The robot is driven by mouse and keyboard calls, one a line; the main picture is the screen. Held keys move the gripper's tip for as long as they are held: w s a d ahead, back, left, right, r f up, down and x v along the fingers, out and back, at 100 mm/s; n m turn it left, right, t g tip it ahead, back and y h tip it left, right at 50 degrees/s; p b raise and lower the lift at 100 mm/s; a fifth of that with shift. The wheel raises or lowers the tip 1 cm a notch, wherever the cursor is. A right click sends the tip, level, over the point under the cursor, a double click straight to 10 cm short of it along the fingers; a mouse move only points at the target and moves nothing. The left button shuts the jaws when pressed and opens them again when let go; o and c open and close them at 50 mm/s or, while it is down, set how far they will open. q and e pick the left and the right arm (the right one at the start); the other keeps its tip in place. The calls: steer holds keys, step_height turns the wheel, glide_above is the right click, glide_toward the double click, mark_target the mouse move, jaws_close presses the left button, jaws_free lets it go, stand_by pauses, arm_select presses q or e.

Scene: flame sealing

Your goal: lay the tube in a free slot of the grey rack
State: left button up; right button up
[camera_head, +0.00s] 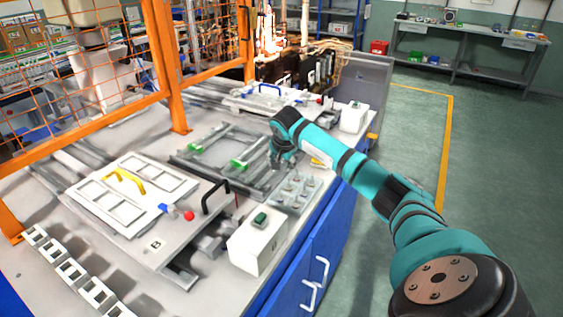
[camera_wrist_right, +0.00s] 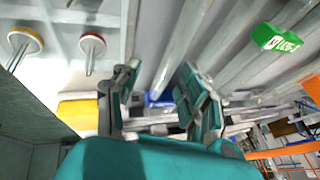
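My right gripper (camera_head: 283,160) is over the bench, beside a grey frame with long bars and green blocks (camera_head: 238,165). This frame looks like the grey rack; its bars also show in the right wrist view (camera_wrist_right: 225,62). In that view the two fingers of my right gripper (camera_wrist_right: 158,75) stand apart, with no held thing visible between them. I cannot clearly make out a single tube. A light grey tray (camera_head: 272,205) next to the frame holds several small upright pieces; two with yellow and red rims show in the wrist view. My left gripper is out of view.
A white box with a green switch (camera_head: 258,240) stands at the bench's front edge. A plate with a black handle (camera_head: 215,197) lies left of it. An orange mesh fence (camera_head: 172,65) rises along the left. The floor at right is clear.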

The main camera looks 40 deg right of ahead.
steer(key=shift+r, duration=0.2)
steer(key=v, duration=1.1)
steer(key=shift+s+a+r, duration=0.2)
steer(key=shift+r, duration=0.05)
